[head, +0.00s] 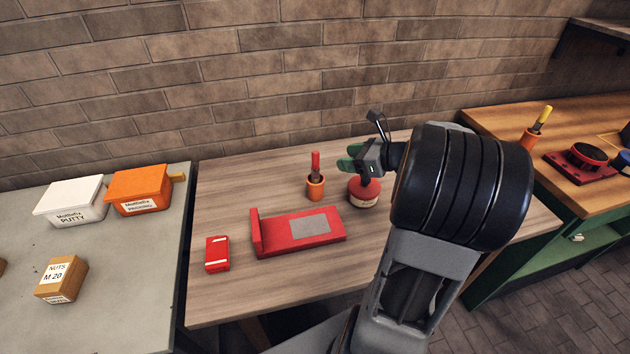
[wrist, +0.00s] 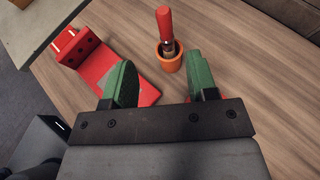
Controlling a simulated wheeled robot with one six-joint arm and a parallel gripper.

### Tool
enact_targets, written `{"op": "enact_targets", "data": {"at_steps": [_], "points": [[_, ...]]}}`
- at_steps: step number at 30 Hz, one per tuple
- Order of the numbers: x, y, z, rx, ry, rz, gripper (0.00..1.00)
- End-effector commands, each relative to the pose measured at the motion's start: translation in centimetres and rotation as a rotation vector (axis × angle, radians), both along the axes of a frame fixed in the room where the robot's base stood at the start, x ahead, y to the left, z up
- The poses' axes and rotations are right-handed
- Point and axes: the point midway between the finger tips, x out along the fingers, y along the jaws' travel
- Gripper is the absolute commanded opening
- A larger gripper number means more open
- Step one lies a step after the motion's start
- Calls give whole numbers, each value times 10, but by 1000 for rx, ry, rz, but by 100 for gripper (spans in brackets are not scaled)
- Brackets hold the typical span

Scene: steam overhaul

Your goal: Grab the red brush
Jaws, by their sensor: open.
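The red brush (head: 316,163) stands handle up in a small orange pot (head: 315,188) on the wooden table. In the wrist view the red brush (wrist: 165,24) shows its red handle and a metal band, with its lower end hidden in the orange pot (wrist: 172,60). My gripper (head: 347,158) is above the table, to the right of the brush in the head view. In the wrist view my gripper (wrist: 160,85) has its green fingers spread apart with nothing between them. The brush and pot lie ahead of the fingertips, toward the right finger.
A red fixture with a grey plate (head: 275,238) lies in front of the pot. A round red tin (head: 364,197) stands right of the pot, under my gripper. A small red box (head: 217,253) lies at the left. The brick wall (head: 250,85) rises behind the table.

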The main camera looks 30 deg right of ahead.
Motion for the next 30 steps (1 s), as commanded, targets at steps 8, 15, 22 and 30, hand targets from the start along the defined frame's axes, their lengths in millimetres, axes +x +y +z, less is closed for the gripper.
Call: {"op": "enact_targets", "data": {"at_steps": [8, 15, 22, 30], "points": [[39, 20, -18, 38, -1, -26, 53], [60, 33, -28, 35, -3, -28, 53], [71, 41, -31, 35, -2, -27, 53], [98, 60, -41, 34, -2, -26, 53]]}}
